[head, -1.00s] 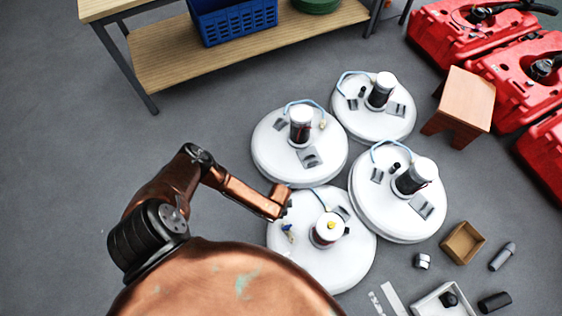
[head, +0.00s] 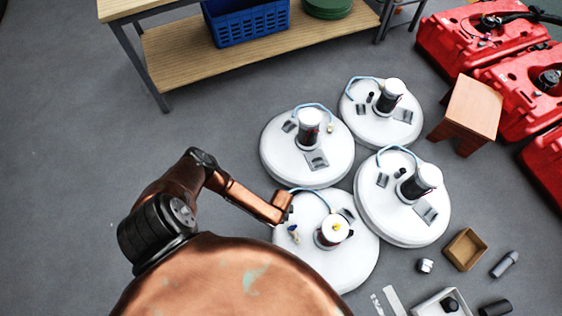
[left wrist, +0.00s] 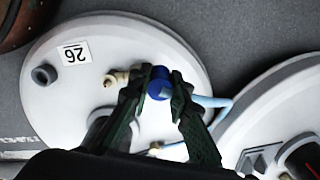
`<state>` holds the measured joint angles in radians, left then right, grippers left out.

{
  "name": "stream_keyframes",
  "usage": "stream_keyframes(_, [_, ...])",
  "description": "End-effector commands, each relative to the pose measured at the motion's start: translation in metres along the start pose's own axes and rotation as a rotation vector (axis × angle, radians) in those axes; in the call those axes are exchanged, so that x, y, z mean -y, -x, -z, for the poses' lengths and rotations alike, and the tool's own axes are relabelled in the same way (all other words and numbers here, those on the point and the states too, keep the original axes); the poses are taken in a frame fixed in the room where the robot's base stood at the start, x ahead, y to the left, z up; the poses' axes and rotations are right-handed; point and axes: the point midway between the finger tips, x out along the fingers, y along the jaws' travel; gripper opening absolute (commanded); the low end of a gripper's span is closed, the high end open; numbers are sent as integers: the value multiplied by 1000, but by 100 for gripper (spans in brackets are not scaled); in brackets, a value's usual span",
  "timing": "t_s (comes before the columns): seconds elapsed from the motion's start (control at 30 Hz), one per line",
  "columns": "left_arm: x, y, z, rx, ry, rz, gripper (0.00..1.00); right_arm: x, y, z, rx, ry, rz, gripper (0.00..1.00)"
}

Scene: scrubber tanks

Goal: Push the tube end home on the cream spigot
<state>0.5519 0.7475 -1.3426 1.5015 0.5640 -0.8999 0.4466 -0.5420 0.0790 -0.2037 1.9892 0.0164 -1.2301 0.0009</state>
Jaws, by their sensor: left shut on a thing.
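My left gripper (left wrist: 160,93) has its dark green fingers shut around a round blue piece, apparently the tube end (left wrist: 160,83), over the nearest white tank. The light blue tube (left wrist: 212,101) runs from behind the right finger and bends back under it. It also arcs over the tank in the head view (head: 312,193). The cream spigot (left wrist: 109,80) stands on the tank lid, left of the fingers in the left wrist view, and looks apart from the blue piece. Depth between them is hard to tell. In the head view my wrist hides the fingers. My right gripper is not in view.
The nearest tank (head: 345,275) carries a dark column with a white top (head: 335,226). A grey stub (left wrist: 45,75) and a "26" label (left wrist: 74,52) are on its lid. Other tanks (head: 280,155) stand close by. Small boxes and parts lie lower right.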

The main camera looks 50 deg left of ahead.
Motion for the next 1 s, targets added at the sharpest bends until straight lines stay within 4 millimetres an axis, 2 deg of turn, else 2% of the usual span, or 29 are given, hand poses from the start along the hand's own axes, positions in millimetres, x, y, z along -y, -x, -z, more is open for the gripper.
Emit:
stream_keyframes(0.7, [-78, -1, 72, -2, 0, -3, 4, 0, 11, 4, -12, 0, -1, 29])
stream_keyframes(1.0, [-85, -1, 79, -1, 0, 0, 4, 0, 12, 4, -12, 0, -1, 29])
